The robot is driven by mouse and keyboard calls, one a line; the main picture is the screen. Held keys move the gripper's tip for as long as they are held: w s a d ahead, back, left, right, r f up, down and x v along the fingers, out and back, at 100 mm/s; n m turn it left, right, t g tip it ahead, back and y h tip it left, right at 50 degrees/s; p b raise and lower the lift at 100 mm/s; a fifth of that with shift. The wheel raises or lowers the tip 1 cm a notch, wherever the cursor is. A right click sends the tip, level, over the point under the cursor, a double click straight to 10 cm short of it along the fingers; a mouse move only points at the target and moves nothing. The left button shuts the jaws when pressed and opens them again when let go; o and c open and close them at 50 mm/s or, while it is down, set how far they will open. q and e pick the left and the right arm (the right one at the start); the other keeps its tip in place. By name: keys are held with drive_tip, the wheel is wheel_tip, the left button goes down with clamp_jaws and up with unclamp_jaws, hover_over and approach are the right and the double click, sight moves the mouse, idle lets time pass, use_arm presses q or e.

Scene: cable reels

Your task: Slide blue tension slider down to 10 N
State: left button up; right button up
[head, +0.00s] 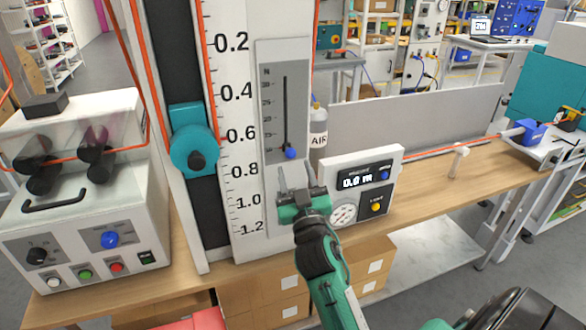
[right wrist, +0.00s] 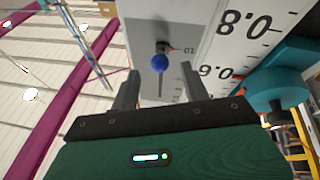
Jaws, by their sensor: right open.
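The blue tension slider knob (head: 291,153) sits near the lower end of the vertical slot on a grey scale panel (head: 298,90) marked N. It also shows in the right wrist view as a blue ball (right wrist: 159,62), with a small number beside it that I cannot read surely. My right gripper (head: 297,172) is open and empty just below the knob in the head view. In the right wrist view its two fingers (right wrist: 160,80) stand on either side of the knob's line, and the knob shows beyond their tips, apparently untouched. My left gripper is not in view.
A teal pulley block (head: 193,140) rides a dark rail left of the scale board (head: 245,190). A white meter box (head: 363,182) with a display stands close right of my gripper. A grey bottle marked AIR (head: 318,130) is behind. A roller machine (head: 85,200) stands left.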

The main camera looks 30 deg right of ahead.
drive_tip(key=b+v, duration=0.4)
drive_tip(key=v, duration=0.6)
drive_tip(key=shift+s+f, duration=0.15)
drive_tip(key=shift+s, duration=0.1)
drive_tip(key=shift+a, duration=0.1)
